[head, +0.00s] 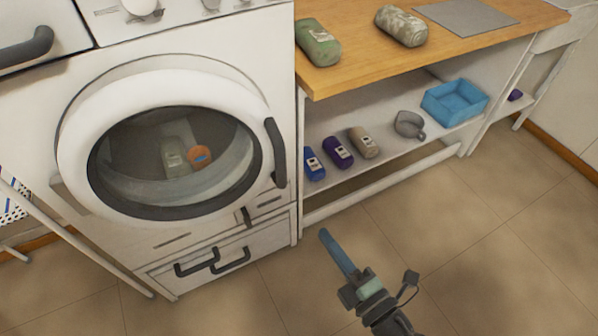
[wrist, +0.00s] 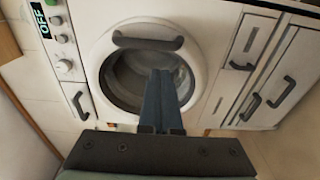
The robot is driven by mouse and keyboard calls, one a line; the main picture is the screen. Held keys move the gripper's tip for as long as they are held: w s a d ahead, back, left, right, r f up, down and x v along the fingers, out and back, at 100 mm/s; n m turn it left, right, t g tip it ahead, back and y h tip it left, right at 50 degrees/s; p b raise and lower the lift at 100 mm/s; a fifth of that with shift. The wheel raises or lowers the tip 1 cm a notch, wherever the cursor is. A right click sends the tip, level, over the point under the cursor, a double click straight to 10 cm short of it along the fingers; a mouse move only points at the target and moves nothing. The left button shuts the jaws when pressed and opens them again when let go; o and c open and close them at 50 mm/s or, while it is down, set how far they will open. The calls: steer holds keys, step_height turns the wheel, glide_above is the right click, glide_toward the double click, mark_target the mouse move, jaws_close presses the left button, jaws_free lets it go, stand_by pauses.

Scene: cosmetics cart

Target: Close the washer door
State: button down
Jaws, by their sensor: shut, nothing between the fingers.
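The washer (head: 40,110) is white and stands at the left. Its round door (head: 80,130) has a thick white rim, dark glass and a dark handle (head: 276,152) on the right side. The door lies nearly flat over the opening; I cannot tell whether it is fully closed or slightly ajar. In the wrist view the door (wrist: 110,75) is ahead, with its handle (wrist: 147,41) at the top. My gripper (head: 325,235) is shut and empty, in the air right of and below the door, apart from it. Its blue fingers (wrist: 161,76) cover part of the glass in the wrist view.
A greenish bottle (head: 175,158) and an orange item (head: 199,156) show through the glass. Right of the washer, a wooden-topped cart (head: 350,75) holds cans, with bottles, a grey scoop (head: 409,125) and a blue bin (head: 455,103) below. The tiled floor (head: 500,240) in front is clear.

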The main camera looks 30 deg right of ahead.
mark_target(284, 181)
steer(key=w, duration=0.4)
steer(key=w+a+b, duration=0.1)
steer(key=w, duration=0.8)
steer(key=shift+w+a+b, duration=0.2)
steer(key=shift+w+b, duration=0.1)
steer(key=shift+w, duration=0.1)
